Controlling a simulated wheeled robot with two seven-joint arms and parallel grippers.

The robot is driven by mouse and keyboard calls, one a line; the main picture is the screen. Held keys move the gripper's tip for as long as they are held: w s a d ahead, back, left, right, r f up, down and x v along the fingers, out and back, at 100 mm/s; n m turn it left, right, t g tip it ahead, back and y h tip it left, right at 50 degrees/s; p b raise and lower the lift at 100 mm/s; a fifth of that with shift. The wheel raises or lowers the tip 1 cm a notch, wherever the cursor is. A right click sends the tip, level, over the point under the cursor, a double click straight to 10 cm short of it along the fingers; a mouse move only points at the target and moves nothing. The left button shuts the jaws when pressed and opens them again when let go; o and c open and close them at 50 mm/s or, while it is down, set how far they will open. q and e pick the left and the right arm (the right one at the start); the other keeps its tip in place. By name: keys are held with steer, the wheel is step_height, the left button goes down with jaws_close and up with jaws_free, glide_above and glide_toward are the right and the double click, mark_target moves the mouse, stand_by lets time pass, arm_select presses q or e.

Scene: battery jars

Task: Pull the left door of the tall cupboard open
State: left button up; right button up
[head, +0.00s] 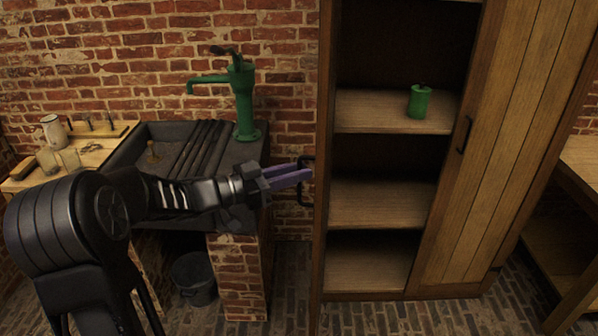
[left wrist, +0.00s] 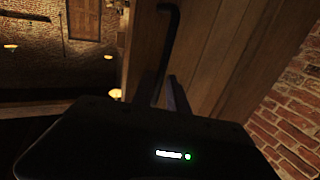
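The tall cupboard (head: 382,190) stands with its left door (head: 323,150) swung out, seen nearly edge-on in the head view. The door's dark handle (head: 303,194) is on the face turned to the left, and the handle also shows in the left wrist view (left wrist: 170,38). My left gripper (head: 304,174) has its purple fingers at the handle, apart from each other. In the left wrist view the fingers stand apart close to the handle's lower part; contact is unclear there. My right gripper is in no view.
The cupboard's right door (head: 510,150) appears shut, and a green jar (head: 420,101) stands on an upper shelf. A dark sink (head: 190,150) with a green pump (head: 243,100) is left of the cupboard. A bucket (head: 194,279) stands below. A wooden table (head: 580,155) is at right.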

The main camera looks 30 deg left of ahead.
arm_select(q)
steer(key=b+v, duration=0.1)
steer(key=v, duration=0.6)
steer(key=shift+s+a, duration=0.1)
stand_by(0.4)
